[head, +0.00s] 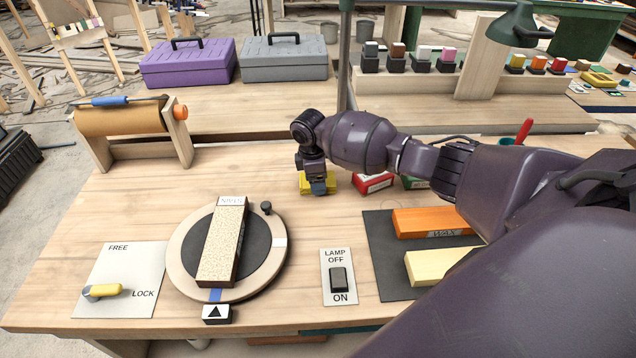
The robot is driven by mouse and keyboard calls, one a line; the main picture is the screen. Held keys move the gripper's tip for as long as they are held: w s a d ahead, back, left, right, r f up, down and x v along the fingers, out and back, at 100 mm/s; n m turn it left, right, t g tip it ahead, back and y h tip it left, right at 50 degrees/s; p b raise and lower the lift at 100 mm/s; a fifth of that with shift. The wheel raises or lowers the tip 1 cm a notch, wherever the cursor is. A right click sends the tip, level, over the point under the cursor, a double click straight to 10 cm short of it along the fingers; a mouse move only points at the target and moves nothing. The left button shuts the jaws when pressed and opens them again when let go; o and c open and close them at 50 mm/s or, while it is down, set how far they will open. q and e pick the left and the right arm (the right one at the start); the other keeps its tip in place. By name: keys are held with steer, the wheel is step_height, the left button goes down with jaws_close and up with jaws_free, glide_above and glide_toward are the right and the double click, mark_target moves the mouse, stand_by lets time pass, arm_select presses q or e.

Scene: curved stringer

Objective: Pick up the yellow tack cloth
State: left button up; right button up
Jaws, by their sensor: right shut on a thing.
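The yellow tack cloth (306,185) is a small yellow block-like thing near the middle of the workbench, left of a red box. My right gripper (317,184) reaches over it from above, pointing down, and is shut on it. The fingers hide part of the cloth. I cannot tell whether it still touches the bench top. My left gripper is not in view.
A red box (372,182) and a green box (413,182) stand right of the gripper, partly behind my arm. A turntable (184,245) carrying a long speckled block (222,245) is in front left. A roll holder (182,138) stands at left. Bench between them is clear.

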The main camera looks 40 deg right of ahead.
steer(key=shift+r, duration=0.5)
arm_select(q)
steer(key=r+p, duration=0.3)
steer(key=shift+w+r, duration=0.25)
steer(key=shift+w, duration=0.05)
arm_select(e)
step_height(320, 180, up, 19)
